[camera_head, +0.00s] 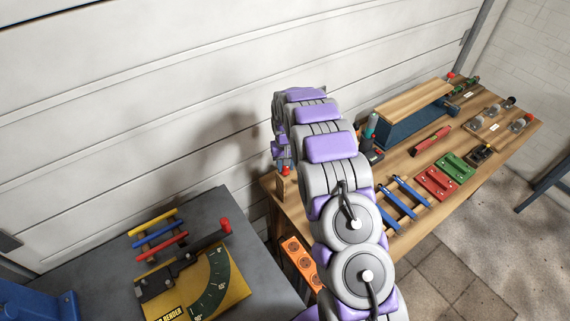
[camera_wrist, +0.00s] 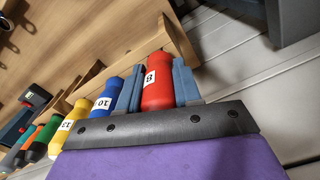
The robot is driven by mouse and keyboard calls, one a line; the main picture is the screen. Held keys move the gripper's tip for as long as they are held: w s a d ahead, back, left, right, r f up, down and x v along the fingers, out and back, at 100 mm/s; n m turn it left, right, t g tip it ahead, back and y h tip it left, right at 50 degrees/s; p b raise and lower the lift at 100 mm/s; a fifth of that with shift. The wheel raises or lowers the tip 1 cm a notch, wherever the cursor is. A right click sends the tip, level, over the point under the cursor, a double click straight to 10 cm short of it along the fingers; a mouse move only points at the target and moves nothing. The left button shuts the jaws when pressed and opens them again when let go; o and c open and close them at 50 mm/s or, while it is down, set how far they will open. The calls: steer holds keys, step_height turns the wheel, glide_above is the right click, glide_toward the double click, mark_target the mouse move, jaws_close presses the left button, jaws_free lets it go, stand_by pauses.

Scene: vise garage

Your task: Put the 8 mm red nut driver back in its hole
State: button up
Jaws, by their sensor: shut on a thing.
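The red nut driver (camera_wrist: 158,82), with a white label reading 8, is held between the two blue-grey fingers of my gripper (camera_wrist: 157,85) in the wrist view. Its handle is in line with a row of other drivers. Beside it are a blue driver (camera_wrist: 105,98) labelled 10 and a yellow one (camera_wrist: 75,118). A wooden rack (camera_wrist: 135,55) lies just beyond the handles. The red driver's shaft and its hole are hidden, so I cannot tell whether it is seated. In the head view my gripper (camera_head: 282,155) is over the workbench's left end, with a red tip (camera_head: 285,171) below it.
A grey table (camera_head: 200,220) with a yellow bender board (camera_head: 215,292) stands at left. The white panelled wall (camera_head: 150,100) is close behind my gripper.

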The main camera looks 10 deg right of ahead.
steer(key=shift+f, duration=0.4)
stand_by(0.4)
steer(key=o, duration=1.1)
steer(key=shift+o, duration=0.7)
steer(key=shift+o, duration=1.1)
steer(key=shift+r, duration=0.1)
steer(key=shift+r+p, duration=0.5)
steer(key=shift+r, duration=2.9)
